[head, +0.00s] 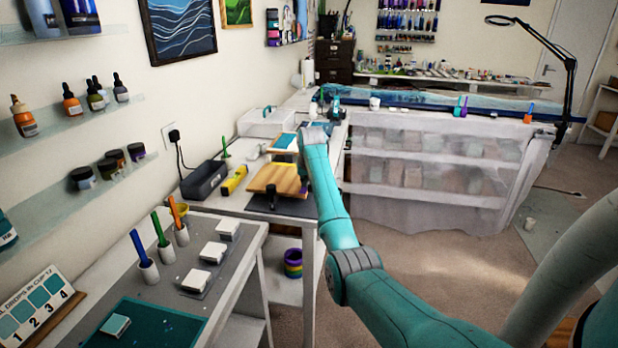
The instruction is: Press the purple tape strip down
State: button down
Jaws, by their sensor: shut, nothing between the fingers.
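I cannot make out the purple tape strip in the head view. My teal arm reaches from the lower right to the side bench, and its far end stands beside a wooden board (277,179). A stack of coloured rolls (292,264), with purple, green and yellow bands, sits on the shelf below the bench.
A yellow level (234,180) and a dark box (204,181) lie left of the board. The near table (258,232) holds pens in cups and white blocks. A sheet-draped table (440,170) stands right; floor between is clear.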

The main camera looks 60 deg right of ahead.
jog(key=shift+w+d, duration=0.1)
jog(key=shift+d, duration=0.25)
jog(key=shift+w+d+f, duration=0.1)
jog(key=shift+w+d, duration=0.05)
jog(key=shift+d, duration=0.25)
jog(key=shift+w+d+f, duration=0.1)
jog(key=shift+w+d, duration=0.05)
jog(key=shift+d, duration=0.25)
jog(key=shift+w+d, duration=0.1)
jog(key=shift+d, duration=0.2)
jog(key=shift+w+d+r, duration=0.1)
jog(key=shift+w+d, duration=0.2)
jog(key=shift+d, duration=0.4)
jog(key=shift+d, duration=0.1)
jog(key=shift+w+d+r, duration=0.15)
jog(key=shift+w+d, duration=0.3)
jog(key=shift+d, duration=0.4)
